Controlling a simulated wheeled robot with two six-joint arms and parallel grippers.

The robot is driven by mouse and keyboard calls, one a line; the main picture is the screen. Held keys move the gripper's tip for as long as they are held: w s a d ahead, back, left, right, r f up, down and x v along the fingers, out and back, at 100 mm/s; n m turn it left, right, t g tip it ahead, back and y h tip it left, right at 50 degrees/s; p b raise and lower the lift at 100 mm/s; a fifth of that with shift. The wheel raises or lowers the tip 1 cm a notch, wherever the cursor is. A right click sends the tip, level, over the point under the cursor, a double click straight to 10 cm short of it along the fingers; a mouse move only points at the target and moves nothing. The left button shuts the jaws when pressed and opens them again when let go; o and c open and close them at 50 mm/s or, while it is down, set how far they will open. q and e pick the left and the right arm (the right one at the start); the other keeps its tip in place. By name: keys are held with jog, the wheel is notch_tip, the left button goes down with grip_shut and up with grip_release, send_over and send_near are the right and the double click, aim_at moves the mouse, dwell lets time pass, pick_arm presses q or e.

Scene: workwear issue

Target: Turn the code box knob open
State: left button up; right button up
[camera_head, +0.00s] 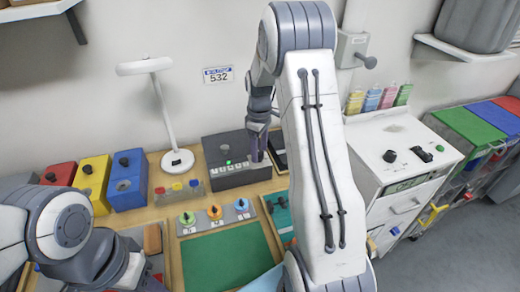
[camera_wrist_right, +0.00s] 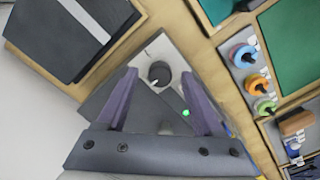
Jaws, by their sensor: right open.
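The code box (camera_head: 222,150) is a dark grey box at the back of the wooden bench, with a lit green light and a row of small buttons on its light front panel. In the right wrist view, its round dark knob (camera_wrist_right: 159,74) sits on a light plate, near the green light (camera_wrist_right: 186,112). My right gripper (camera_head: 257,156) is over the right end of the box and hides the knob in the head view. Its purple fingers (camera_wrist_right: 158,80) are open, and the knob appears between their tips; I see no contact. My left arm shows at lower left, its gripper out of frame.
Red, yellow and blue knobbed boxes (camera_head: 127,180) stand left. A panel with several coloured rings (camera_head: 214,228) and a green mat (camera_head: 228,262) lie in front. A dark book-like object (camera_wrist_right: 68,35) lies beside the box.

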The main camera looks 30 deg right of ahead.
jog(key=shift+f, duration=0.4)
grip_shut()
